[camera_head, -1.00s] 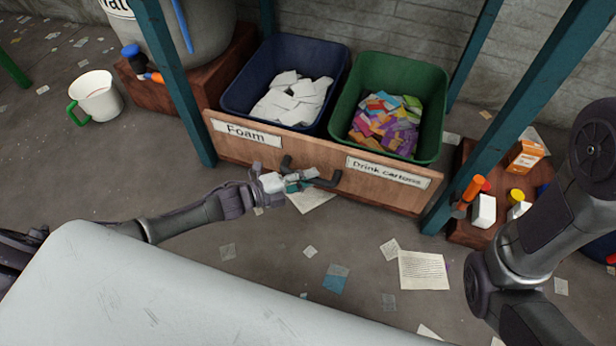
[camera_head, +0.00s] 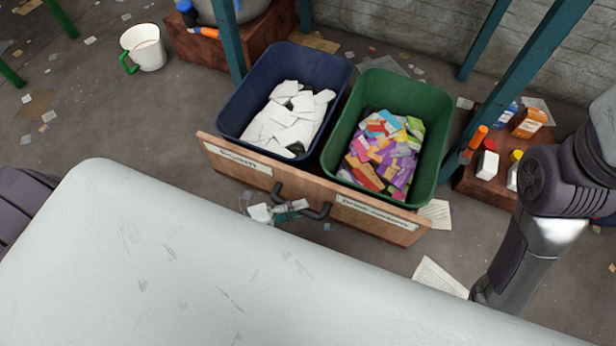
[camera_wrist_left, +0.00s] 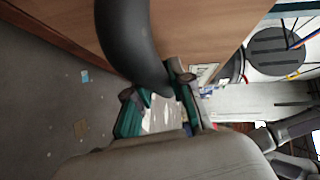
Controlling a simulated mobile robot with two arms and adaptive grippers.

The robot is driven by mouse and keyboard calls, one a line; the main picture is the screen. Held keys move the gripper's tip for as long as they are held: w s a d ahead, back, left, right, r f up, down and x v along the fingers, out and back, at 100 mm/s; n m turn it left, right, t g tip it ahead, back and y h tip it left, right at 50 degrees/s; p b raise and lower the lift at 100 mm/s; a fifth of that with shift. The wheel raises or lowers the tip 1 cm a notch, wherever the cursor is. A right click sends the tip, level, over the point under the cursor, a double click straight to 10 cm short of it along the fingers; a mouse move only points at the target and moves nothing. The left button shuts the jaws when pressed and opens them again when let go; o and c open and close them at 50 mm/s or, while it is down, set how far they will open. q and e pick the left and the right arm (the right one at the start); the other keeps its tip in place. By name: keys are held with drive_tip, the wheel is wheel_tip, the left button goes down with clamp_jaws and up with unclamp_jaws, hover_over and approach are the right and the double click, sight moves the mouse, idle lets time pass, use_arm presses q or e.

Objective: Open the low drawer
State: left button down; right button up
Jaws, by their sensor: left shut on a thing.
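The low drawer (camera_head: 305,188) is pulled out from its teal frame, with a wooden front labelled "Foam" and "Drink cartons". Its dark curved handle (camera_head: 322,211) is at the middle of the front and shows large in the left wrist view (camera_wrist_left: 130,45). My left gripper (camera_head: 288,209) is shut on the handle. Its fingers (camera_wrist_left: 158,108) are at the handle's end in the wrist view. The drawer holds a blue bin (camera_head: 237,105) of white foam pieces and a green bin (camera_head: 343,125) of colourful cartons. My right gripper is out of view.
A pale grey surface (camera_head: 190,260) fills the foreground and hides most of my left arm. Teal posts (camera_head: 507,85) flank the drawer. A wooden platform (camera_head: 487,193) with small containers stands right. A white mug (camera_head: 147,50) is far left, and papers (camera_head: 440,277) litter the floor.

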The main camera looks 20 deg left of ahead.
use_arm(q)
drive_tip(key=s+p, duration=0.1)
drive_tip(key=s, duration=0.6)
drive_tip(key=shift+w+a, duration=0.1)
drive_tip(key=c, duration=1)
unclamp_jaws()
drive_tip(key=v, duration=1.2)
